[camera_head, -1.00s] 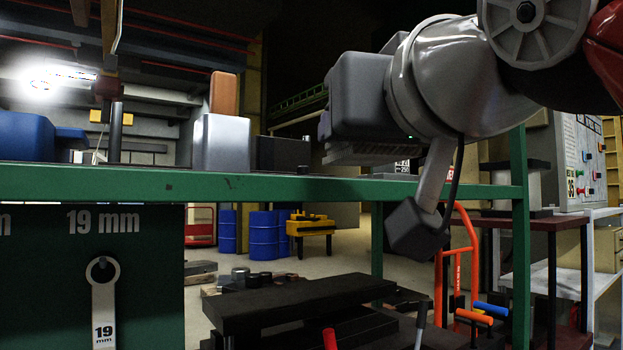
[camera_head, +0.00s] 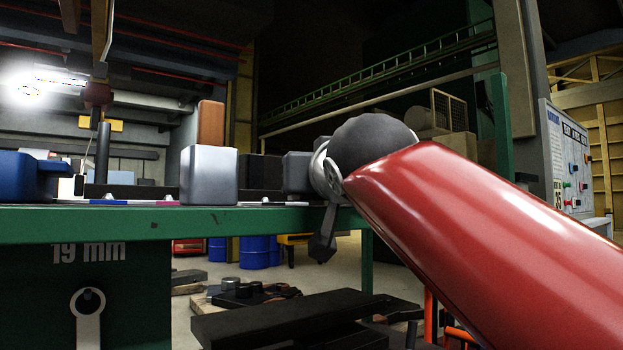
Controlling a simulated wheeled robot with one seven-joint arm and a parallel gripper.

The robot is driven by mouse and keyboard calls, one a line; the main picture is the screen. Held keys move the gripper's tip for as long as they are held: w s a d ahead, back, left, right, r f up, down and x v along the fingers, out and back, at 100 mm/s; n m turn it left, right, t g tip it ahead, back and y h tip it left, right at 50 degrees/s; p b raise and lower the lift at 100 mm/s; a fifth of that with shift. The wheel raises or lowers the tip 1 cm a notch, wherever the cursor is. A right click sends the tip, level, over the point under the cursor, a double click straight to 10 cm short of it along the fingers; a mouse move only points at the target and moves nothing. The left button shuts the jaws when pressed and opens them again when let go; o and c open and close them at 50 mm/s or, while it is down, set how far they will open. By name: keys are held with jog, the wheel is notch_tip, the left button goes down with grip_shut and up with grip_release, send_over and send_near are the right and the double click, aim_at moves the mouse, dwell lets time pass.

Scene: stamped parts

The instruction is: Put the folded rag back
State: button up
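I cannot make out a folded rag in this view. My gripper (camera_head: 298,172) shows only as a grey body at bench-top height, right of a black box; its fingers are hidden, so I cannot see whether it is open or holds anything. My red arm link crosses the right half of the picture in front of it. A thin pale strip with a coloured part (camera_head: 165,203) lies along the bench top; what it is, I cannot tell.
The green bench (camera_head: 120,225) carries a blue bin (camera_head: 22,176), a silver-grey box (camera_head: 208,175) and the black box (camera_head: 260,172). A brown block (camera_head: 211,123) stands behind the silver box. Dark plates (camera_head: 290,320) lie low in front; blue drums (camera_head: 255,251) stand beyond.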

jog(key=shift+w+f+b, duration=0.1)
jog(key=shift+f+b, duration=0.25)
jog(key=shift+f, duration=0.15)
jog(key=o, duration=0.9)
jog(key=shift+r, duration=0.1)
jog(key=shift+r+p, duration=0.25)
jog(key=shift+p, duration=0.1)
jog(key=b+v, duration=0.2)
jog(key=v, duration=1)
jog(key=shift+a+f, duration=0.1)
jog(key=shift+f, duration=0.05)
